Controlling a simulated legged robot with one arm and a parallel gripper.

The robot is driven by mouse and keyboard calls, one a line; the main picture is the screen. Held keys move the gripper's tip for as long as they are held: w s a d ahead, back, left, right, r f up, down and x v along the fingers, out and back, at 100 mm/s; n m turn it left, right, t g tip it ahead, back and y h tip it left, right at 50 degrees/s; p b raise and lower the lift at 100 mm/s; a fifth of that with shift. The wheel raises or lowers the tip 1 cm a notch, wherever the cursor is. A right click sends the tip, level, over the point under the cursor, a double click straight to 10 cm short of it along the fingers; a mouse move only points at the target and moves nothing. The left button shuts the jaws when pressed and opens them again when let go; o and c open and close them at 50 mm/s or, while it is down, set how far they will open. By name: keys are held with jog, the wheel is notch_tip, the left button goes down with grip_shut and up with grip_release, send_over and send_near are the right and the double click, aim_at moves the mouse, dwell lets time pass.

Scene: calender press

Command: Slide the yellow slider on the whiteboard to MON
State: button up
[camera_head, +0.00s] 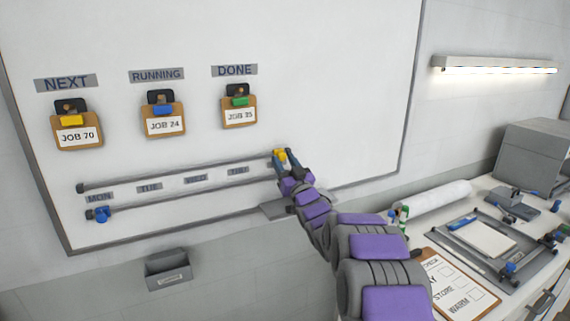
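The whiteboard (330,60) carries two slanting rails, with the day labels between them. The yellow slider (280,154) is at the right end of the upper rail (180,175). Whether the fingers press on the slider cannot be told. The MON label (99,197) is at the far left of the row, followed by TUE (149,187), WED (195,179) and THU (237,171). Anything right of THU is hidden by my gripper.
A blue slider (101,214) sits at the left end of the lower rail (190,198). Clipboards JOB 70 (77,135), JOB 24 (164,124) and JOB 35 (239,116) hang above. A grey tray (279,210) is below the board. The upper rail left of my gripper looks clear.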

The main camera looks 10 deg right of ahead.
grip_shut()
dwell(0.5)
